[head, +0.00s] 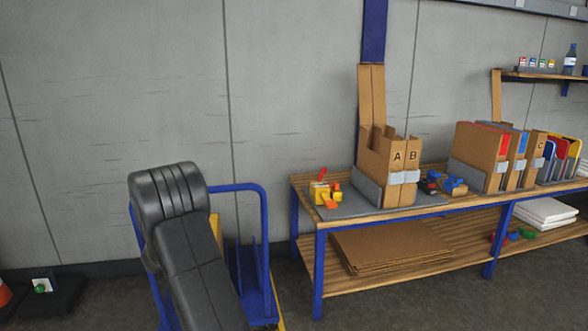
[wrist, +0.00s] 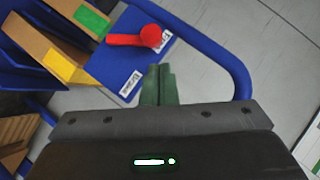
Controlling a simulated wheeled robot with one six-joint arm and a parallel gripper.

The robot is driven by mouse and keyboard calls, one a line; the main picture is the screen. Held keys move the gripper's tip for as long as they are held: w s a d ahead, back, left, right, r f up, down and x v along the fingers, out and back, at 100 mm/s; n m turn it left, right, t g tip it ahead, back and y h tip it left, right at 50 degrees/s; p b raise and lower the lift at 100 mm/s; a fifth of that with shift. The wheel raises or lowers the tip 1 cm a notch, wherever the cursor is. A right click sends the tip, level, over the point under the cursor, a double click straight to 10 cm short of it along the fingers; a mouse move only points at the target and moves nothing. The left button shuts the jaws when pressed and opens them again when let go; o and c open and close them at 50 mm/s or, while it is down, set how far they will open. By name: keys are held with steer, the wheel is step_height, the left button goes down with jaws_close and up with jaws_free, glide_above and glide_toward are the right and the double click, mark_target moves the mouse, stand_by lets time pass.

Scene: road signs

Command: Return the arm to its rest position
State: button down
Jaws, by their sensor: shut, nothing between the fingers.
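My arm shows in the head view as black padded links rising at the lower left, bent at the top, in front of a blue trolley (head: 267,230). The gripper end is hidden in that view. In the wrist view my gripper (wrist: 160,85) has its two green fingers together, with nothing between them. Beyond the fingertips, a red piece (wrist: 130,39) with a round end lies on a blue surface (wrist: 115,65) bearing white labels. The fingers appear apart from it.
A blue rail (wrist: 232,65) curves close to the right of my fingers. Cardboard-coloured blocks with yellow and green patches (wrist: 60,65) stand at the left. In the head view, a wooden workbench (head: 440,205) with boxes stands to the right. An orange cone (head: 5,293) is at the left edge.

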steer(key=shift+x, duration=1.05)
steer(key=shift+d, duration=0.15)
